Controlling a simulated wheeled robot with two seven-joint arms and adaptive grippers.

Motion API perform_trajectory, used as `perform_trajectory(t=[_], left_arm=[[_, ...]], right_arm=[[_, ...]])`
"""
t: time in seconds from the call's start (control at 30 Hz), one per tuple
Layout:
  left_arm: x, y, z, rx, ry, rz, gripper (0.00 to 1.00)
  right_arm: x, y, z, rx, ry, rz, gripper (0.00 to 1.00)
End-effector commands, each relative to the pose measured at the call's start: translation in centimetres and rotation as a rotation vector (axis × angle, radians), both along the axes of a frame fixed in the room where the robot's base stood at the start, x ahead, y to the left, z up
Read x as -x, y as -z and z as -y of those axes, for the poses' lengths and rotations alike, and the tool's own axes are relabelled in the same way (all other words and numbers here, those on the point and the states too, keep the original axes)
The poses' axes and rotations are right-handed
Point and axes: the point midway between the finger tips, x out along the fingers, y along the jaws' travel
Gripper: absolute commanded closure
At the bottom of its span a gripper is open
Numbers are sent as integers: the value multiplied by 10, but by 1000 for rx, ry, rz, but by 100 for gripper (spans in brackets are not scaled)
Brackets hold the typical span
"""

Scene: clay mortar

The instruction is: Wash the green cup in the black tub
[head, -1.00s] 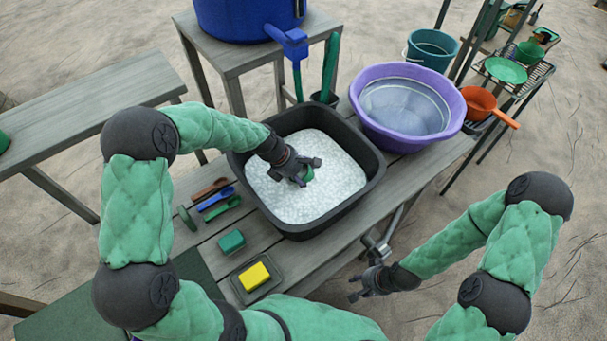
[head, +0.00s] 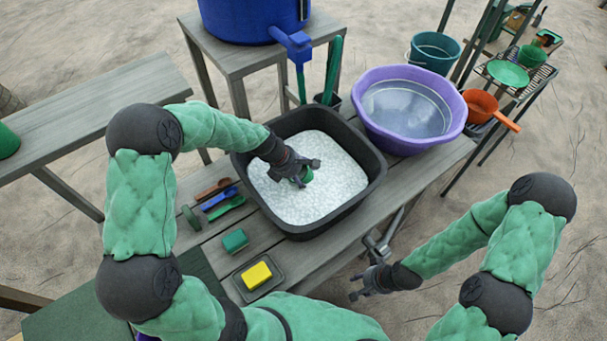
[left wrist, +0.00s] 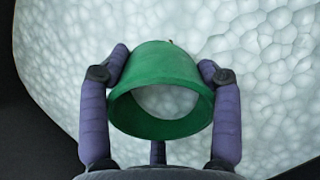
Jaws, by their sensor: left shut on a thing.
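The black tub (head: 318,227) stands on the wooden table and is full of white foam (head: 335,180). My left gripper (head: 303,172) is inside the tub's outline, low over the foam, shut on the green cup (head: 307,176). In the left wrist view the green cup (left wrist: 165,68) sits between the fingers, its open rim facing the camera and its far end against the foam. Whether the cup dips into the foam is hard to tell. My right gripper (head: 365,284) hangs empty in front of the table's edge, its fingers apart.
A purple basin (head: 379,140) of water stands right of the tub. A yellow sponge (head: 257,275), a green block (head: 235,240) and several utensils (head: 220,198) lie to the left. A blue barrel (head: 255,20) stands behind. A rack (head: 520,85) with dishes is at the right.

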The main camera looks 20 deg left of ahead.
Motion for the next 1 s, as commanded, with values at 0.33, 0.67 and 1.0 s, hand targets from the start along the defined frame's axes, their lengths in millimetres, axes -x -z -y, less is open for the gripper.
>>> perform_trajectory(t=[0.33,0.67,1.0], left_arm=[[-6,-1,22,0,1,0,69],[-2,0,6,-1,-2,1,69],[0,-1,0,0,1,0,69]], right_arm=[[0,-13,0,0,0,0,60],[0,-12,0,0,0,0,60],[0,-15,0,0,0,0,60]])
